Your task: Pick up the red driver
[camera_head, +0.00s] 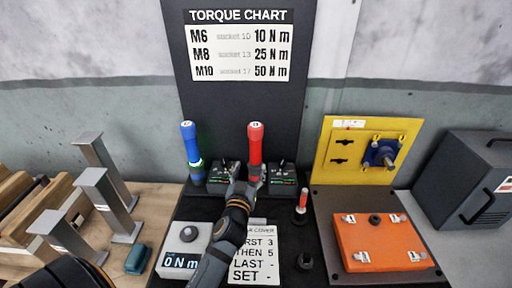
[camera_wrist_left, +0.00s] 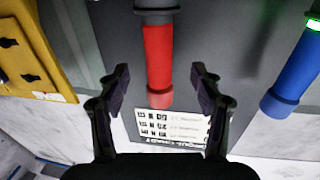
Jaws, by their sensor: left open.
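The red driver (camera_head: 255,143) stands upright in front of the dark back panel, its lower end in a holder with dark blocks. In the left wrist view the red driver (camera_wrist_left: 158,60) hangs from the top, between my fingers. My left gripper (camera_head: 248,182) is at the lower part of the driver, partly covering it. In the wrist view my left gripper (camera_wrist_left: 160,74) is open, one finger on each side of the handle with gaps showing. My right gripper is not in view.
A blue driver (camera_head: 190,143) with a green-lit ring stands to the left. A small red-handled tool (camera_head: 302,202) stands to the right. A yellow plate (camera_head: 340,152), orange cover (camera_head: 380,246) and grey box (camera_head: 470,180) are further right. Metal posts (camera_head: 108,205) stand left.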

